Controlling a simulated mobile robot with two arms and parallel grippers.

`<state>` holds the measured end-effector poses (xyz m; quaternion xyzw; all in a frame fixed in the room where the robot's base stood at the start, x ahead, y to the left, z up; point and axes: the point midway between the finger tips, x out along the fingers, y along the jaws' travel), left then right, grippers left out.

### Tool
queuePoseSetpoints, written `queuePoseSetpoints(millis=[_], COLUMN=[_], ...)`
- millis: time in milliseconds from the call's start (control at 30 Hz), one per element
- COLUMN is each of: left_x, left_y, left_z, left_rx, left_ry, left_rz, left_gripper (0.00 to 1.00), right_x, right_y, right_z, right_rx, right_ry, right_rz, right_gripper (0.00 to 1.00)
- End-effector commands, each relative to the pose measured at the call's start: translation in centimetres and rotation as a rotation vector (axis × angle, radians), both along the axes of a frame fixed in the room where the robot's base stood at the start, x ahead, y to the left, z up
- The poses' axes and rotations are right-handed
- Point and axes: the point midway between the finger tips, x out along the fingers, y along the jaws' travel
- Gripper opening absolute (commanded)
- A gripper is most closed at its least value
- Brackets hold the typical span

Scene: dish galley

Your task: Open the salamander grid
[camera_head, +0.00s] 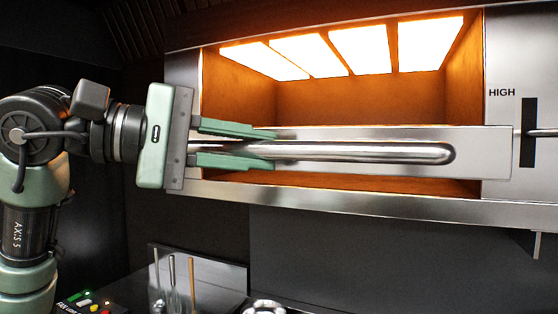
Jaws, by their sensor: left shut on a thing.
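The salamander (350,202) is a steel box with a lit orange inside. Its grid front (480,150) is a steel panel across the opening, with a long horizontal bar handle (370,152). My left gripper (272,148) comes in from the left, its green fingers shut on the left part of the handle, one above and one below. The grid surface behind the panel is hidden. My right gripper is not in view.
Glowing heater panels (360,48) line the salamander's top. A lever (543,132) in a dark slot marked HIGH is at the right. Below stand utensils (172,280), a metal bowl (265,307) and a small button box (92,303).

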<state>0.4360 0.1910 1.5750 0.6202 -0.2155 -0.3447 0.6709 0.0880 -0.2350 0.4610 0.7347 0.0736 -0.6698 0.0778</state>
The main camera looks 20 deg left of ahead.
Motion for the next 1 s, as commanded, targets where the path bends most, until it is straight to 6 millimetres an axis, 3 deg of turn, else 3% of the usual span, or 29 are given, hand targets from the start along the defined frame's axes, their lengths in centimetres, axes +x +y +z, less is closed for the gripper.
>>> queuePoseSetpoints(millis=[100, 333, 833, 867, 900, 933, 1000], left_x=[-2.9, -6.2, -7.2, -7.2, -7.2, -7.2, -7.2], left_y=[0.1, 0.2, 0.2, 0.2, 0.2, 0.2, 0.2], left_z=[-0.2, -0.1, 0.1, 0.1, 0.1, 0.1, 0.1], left_rx=[0.006, 0.004, 0.000, 0.000, 0.000, 0.000, 0.000], left_ry=[-0.002, 0.000, -0.001, -0.001, -0.001, -0.001, -0.001], left_rz=[0.001, 0.000, -0.002, -0.002, -0.002, -0.002, -0.002], left_gripper=[0.00, 0.00, 0.00, 0.27, 0.38, 0.43, 0.43], right_x=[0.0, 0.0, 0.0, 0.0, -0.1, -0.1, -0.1], right_y=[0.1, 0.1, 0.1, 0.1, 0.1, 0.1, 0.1], right_z=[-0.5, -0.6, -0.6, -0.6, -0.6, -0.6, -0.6], right_rx=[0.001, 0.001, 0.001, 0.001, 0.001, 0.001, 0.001], right_ry=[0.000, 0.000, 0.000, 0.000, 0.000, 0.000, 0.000], right_rz=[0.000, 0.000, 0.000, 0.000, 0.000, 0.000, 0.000], right_gripper=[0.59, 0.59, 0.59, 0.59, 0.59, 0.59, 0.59])
